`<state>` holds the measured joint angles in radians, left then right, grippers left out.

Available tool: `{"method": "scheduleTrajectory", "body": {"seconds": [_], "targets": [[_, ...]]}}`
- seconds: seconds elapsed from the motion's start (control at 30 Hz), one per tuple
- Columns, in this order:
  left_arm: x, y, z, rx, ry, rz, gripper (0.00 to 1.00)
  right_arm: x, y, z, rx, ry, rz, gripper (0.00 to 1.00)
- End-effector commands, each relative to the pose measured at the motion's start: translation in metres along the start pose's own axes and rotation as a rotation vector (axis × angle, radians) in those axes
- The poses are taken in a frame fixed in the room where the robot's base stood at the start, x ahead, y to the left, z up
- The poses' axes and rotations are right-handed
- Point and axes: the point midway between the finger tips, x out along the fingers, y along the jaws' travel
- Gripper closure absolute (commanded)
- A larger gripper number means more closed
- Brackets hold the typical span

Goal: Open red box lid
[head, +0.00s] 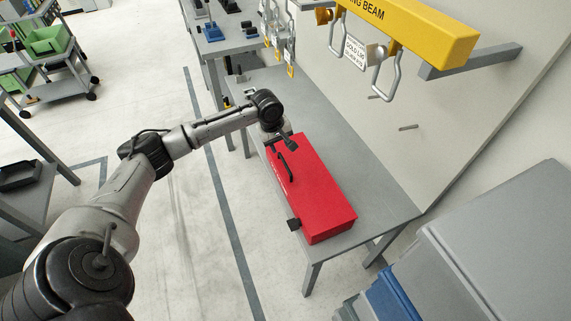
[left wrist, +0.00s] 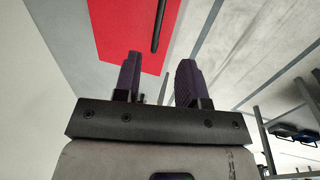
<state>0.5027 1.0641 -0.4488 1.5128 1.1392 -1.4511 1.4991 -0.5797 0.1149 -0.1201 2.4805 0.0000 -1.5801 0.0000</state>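The red box (head: 315,195) sits on a grey bench, and its flat top lid looks shut. A thin black handle (head: 285,167) stands on the lid's near-left part. My left gripper (head: 288,142) is over the far end of the box, close to the handle. In the left wrist view its two dark fingers (left wrist: 159,82) are apart with nothing clasped between them. The handle (left wrist: 158,25) lies just beyond the fingertips there, in front of the red surface (left wrist: 115,30). My right gripper is in neither view.
The grey bench (head: 350,150) has bare room right of the box. A yellow beam (head: 420,30) with hanging metal hooks is above it. Grey and blue bins (head: 390,295) stand at lower right.

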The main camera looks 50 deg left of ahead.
Motion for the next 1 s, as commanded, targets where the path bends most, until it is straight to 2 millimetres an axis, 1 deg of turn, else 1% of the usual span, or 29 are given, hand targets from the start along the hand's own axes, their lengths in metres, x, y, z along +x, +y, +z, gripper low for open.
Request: {"method": "scheduleTrajectory", "body": {"seconds": [0.03, 0.2, 0.4, 0.5, 0.7, 0.83, 1.0], "targets": [[0.012, -0.001, 0.001, 0.0, -0.002, -0.003, 0.62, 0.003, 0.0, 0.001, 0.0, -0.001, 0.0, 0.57], [0.045, -0.001, 0.001, 0.001, -0.002, -0.002, 0.62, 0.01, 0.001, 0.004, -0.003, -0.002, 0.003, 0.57], [0.079, -0.001, 0.001, 0.001, -0.002, -0.002, 0.62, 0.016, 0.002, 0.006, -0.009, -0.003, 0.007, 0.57], [0.092, -0.001, 0.001, 0.003, -0.001, -0.002, 0.62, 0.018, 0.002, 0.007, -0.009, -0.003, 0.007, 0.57], [0.109, 0.0, 0.001, 0.003, 0.0, -0.001, 0.62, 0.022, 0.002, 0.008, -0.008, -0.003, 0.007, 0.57], [0.114, -0.001, 0.0, 0.003, 0.001, -0.001, 0.62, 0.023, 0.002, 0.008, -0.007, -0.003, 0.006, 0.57], [0.115, 0.0, 0.001, 0.004, 0.001, -0.001, 0.62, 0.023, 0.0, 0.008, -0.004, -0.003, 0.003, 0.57]]}}
